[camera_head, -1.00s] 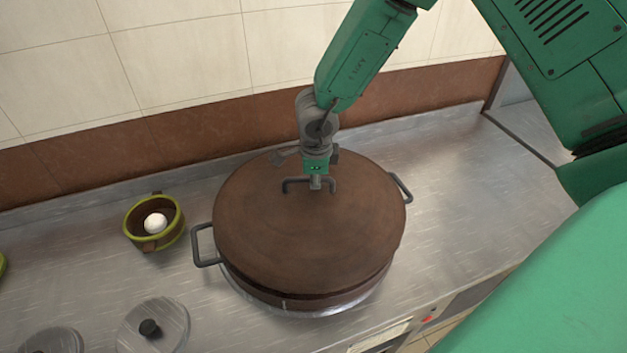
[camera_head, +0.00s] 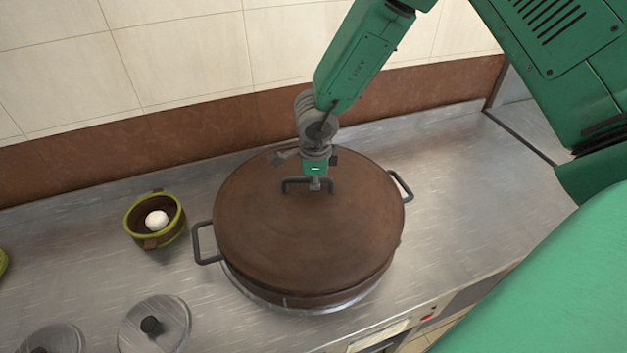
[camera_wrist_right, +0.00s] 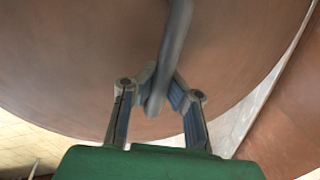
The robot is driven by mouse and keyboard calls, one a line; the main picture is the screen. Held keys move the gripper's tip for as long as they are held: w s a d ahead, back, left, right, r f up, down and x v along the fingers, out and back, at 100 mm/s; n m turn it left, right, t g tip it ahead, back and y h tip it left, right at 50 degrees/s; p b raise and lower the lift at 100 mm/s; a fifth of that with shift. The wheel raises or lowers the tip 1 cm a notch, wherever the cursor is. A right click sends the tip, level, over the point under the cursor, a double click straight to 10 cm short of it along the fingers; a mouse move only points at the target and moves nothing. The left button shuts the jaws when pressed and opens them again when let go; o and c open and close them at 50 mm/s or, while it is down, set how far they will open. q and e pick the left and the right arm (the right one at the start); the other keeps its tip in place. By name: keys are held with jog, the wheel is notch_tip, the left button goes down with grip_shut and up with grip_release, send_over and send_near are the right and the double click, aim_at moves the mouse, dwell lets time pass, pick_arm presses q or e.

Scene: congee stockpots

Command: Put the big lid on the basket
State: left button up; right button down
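The big lid (camera_head: 310,235) is a wide round brown disc with a dark bar handle (camera_head: 289,187). It lies over the round brown basket (camera_head: 300,300), whose side shows below the lid's front edge; the lid hides the inside. I cannot tell whether the lid is fully seated. My right gripper (camera_head: 316,184) is at the lid's handle from above. In the right wrist view its two fingers (camera_wrist_right: 162,95) close in on both sides of the handle bar (camera_wrist_right: 172,50), with the lid (camera_wrist_right: 80,50) behind. My left gripper is not in view.
A small green-rimmed basket (camera_head: 141,234) holding a white round item (camera_head: 156,220) stands left of the big basket. Metal lids (camera_head: 172,325) with black knobs lie at the front left. A tiled wall (camera_head: 180,60) bounds the back. The counter to the right (camera_head: 450,190) is clear.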

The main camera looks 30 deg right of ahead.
aim_at(314, 197)
jog(key=shift+f, duration=0.15)
jog(key=c, duration=2)
grip_release()
notch_tip(314, 197, up, 11)
jog(key=s+a+p, duration=0.1)
jog(key=p, duration=0.8)
jog(key=shift+s+p, duration=0.4)
jog(key=shift+a+f, duration=0.1)
